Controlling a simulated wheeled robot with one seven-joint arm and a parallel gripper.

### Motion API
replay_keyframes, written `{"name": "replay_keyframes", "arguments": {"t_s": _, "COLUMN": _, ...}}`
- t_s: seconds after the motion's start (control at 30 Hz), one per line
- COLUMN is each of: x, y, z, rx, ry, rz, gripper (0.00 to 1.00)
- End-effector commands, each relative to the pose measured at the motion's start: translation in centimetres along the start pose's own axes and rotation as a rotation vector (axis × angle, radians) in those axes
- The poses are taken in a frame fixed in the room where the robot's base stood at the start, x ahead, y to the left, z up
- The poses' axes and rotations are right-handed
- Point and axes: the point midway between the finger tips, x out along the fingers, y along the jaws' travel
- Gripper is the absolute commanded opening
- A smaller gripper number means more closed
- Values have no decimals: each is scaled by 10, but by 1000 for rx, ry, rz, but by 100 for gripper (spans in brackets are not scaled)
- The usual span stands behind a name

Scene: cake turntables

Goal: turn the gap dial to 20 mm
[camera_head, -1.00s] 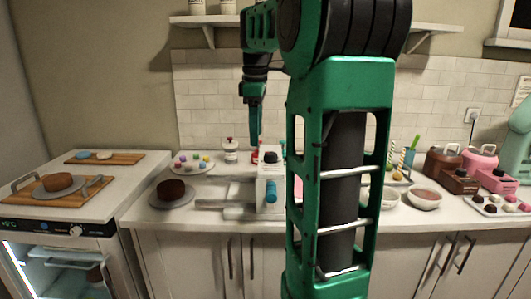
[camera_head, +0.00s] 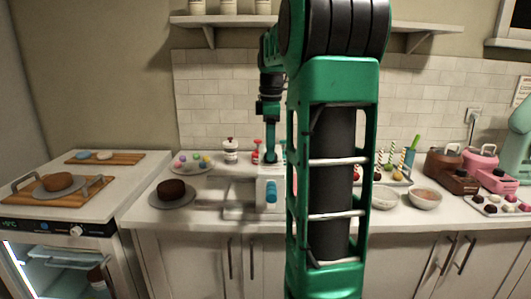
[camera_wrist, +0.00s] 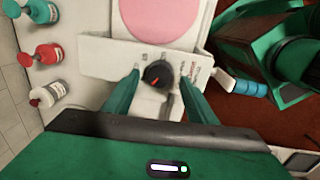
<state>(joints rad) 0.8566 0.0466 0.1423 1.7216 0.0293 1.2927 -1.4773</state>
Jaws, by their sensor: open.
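The gap dial (camera_wrist: 157,74) is a dark round knob with an orange-red pointer line, set on a white machine (camera_wrist: 112,57) with small scale marks around it. The marks are too small to read for certain. My gripper (camera_wrist: 157,82) is open, with one green finger on each side of the dial; I cannot tell whether either touches it. In the head view my gripper (camera_head: 270,155) points down at the top of the white machine (camera_head: 268,188), and its fingers mostly hide the dial. A teal knob (camera_head: 271,192) is on the machine's front.
Pump bottles, teal (camera_wrist: 38,12), red (camera_wrist: 46,54) and white (camera_wrist: 50,94), stand beside the machine. A pink disc (camera_wrist: 160,18) lies on it. A dark cake (camera_head: 172,188) sits left; bowls (camera_head: 424,199) stand right.

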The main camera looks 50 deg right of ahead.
Motion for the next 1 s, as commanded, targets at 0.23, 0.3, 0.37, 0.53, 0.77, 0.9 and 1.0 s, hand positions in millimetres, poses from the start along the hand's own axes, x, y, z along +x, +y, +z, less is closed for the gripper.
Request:
{"name": "replay_keyframes", "arguments": {"t_s": 0.23, "x": 17, "y": 0, "z": 0, "rx": -1, "ry": 0, "rz": 1, "gripper": 52}}
{"name": "replay_keyframes", "arguments": {"t_s": 0.3, "x": 18, "y": 0, "z": 0, "rx": -1, "ry": 0, "rz": 1, "gripper": 52}}
{"name": "replay_keyframes", "arguments": {"t_s": 0.37, "x": 18, "y": 0, "z": 0, "rx": 0, "ry": 0, "rz": 1, "gripper": 52}}
{"name": "replay_keyframes", "arguments": {"t_s": 0.53, "x": 18, "y": 0, "z": 0, "rx": 0, "ry": 0, "rz": 1, "gripper": 44}}
{"name": "replay_keyframes", "arguments": {"t_s": 0.77, "x": 17, "y": -4, "z": -5, "rx": -2, "ry": 0, "rz": 2, "gripper": 11}}
{"name": "replay_keyframes", "arguments": {"t_s": 0.9, "x": 17, "y": -1, "z": -2, "rx": 6, "ry": 0, "rz": 0, "gripper": 11}}
{"name": "replay_keyframes", "arguments": {"t_s": 1.0, "x": 17, "y": 0, "z": -2, "rx": 25, "ry": -2, "rz": 0, "gripper": 11}}
